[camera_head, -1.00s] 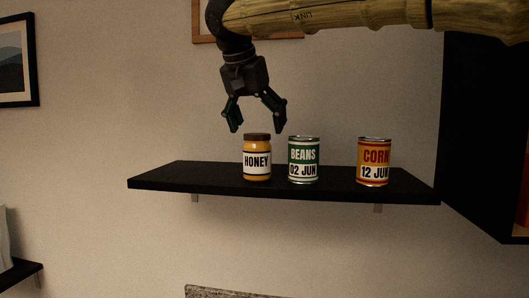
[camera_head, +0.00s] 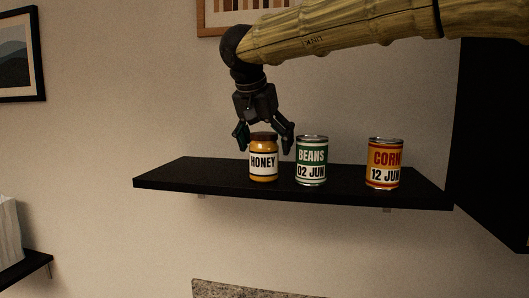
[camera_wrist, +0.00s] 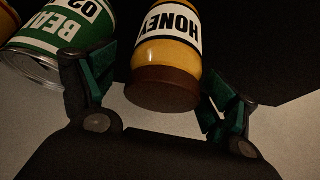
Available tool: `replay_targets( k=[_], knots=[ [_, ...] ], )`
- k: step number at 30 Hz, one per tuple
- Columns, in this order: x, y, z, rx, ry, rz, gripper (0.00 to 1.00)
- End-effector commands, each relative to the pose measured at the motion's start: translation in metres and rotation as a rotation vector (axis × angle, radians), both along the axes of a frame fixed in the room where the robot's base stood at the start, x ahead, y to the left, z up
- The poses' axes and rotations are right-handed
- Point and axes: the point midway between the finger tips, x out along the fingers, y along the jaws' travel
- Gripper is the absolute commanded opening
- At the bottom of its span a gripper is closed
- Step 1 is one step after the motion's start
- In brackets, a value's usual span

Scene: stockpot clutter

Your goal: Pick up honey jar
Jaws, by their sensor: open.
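The honey jar (camera_head: 263,161) stands upright on the black shelf, with a brown lid, amber body and white HONEY label. My gripper (camera_head: 263,146) is open just above it, with its fingertips on either side of the lid's height. In the wrist view the honey jar (camera_wrist: 167,62) appears upside down, lid towards me, between the open fingers of my gripper (camera_wrist: 160,92). There is a gap on both sides of the lid, and I see no contact.
A green BEANS can (camera_head: 311,160) stands close to the jar's right, near my right finger; it also shows in the wrist view (camera_wrist: 62,30). A CORN can (camera_head: 384,163) stands farther right. The black shelf (camera_head: 190,178) is clear left of the jar.

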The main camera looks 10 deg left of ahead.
Motion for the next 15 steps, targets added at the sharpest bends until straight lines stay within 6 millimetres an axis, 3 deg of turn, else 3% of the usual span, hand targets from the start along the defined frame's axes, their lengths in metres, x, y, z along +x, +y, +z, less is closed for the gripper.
replay_targets(
  k=[6,15],
  knots=[
    [0.010,-0.001,-0.020,-0.001,0.001,0.000,0.86],
    [0.012,-0.001,-0.025,0.001,0.000,0.000,0.86]
  ],
)
